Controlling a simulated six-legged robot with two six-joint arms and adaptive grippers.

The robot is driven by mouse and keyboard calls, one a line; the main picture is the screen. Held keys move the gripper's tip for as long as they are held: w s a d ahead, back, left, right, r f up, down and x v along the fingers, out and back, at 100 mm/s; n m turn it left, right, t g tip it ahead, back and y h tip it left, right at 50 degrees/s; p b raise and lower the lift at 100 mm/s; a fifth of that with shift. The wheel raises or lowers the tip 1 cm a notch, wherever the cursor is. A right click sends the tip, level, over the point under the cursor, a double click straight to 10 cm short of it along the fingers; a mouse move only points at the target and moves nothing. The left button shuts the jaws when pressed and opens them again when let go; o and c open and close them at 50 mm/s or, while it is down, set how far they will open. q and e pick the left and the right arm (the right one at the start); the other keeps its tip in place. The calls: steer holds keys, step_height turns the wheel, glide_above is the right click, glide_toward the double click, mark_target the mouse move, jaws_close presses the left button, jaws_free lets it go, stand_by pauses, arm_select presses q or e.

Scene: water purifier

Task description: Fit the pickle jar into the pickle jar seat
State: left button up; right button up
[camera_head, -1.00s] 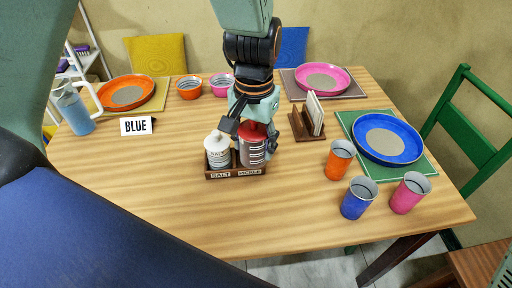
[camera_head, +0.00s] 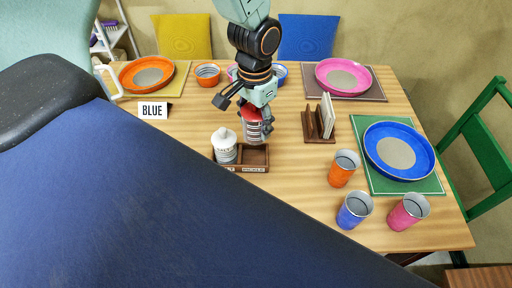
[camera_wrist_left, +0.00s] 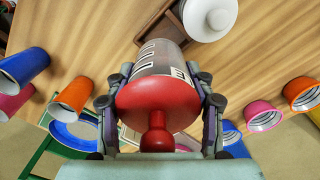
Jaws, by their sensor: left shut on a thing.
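The pickle jar (camera_head: 253,128) has a red lid and a pale printed label. My left gripper (camera_head: 254,114) is shut on it near the lid and holds it over the back of the wooden caddy. In the left wrist view the jar (camera_wrist_left: 160,72) sits between the two fingers (camera_wrist_left: 159,100), lid towards the camera. The pickle jar seat (camera_head: 256,157) is the caddy's right compartment, behind the PICKLE label. It looks empty, with the jar's lower end at its rear edge. The exact gap between jar and seat is hard to tell. My right gripper is not in view.
The white salt jar (camera_head: 225,146) stands in the caddy's left compartment. A wooden holder (camera_head: 319,125) stands to the right. Orange (camera_head: 343,168), blue (camera_head: 354,210) and pink (camera_head: 408,212) cups stand at front right. A blue plate (camera_head: 398,150) lies on a green mat.

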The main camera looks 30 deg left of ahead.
arm_select(q)
steer(key=shift+s+a, duration=0.15)
steer(key=shift+a, duration=0.3)
steer(key=shift+f, duration=0.25)
glide_toward(254, 160)
steer(key=shift+w+f+b, duration=0.15)
steer(key=shift+w+b, duration=0.1)
steer(key=shift+b, duration=0.2)
steer(key=shift+s+a+f, duration=0.2)
steer(key=shift+a+f, duration=0.15)
steer(key=shift+f, duration=0.05)
steer(key=shift+s+d+f, duration=0.1)
steer(key=shift+f, duration=0.25)
steer(key=shift+d+f+b, duration=0.25)
steer(key=shift+f+b, duration=0.1)
steer(key=shift+f, duration=0.7)
steer(key=shift+w+f, duration=0.25)
steer(key=shift+f, duration=0.05)
steer(key=shift+a, duration=0.1)
steer(key=shift+s+a, duration=0.1)
steer(key=shift+a, duration=0.05)
steer(key=shift+s, duration=0.1)
steer(key=shift+f, duration=0.15)
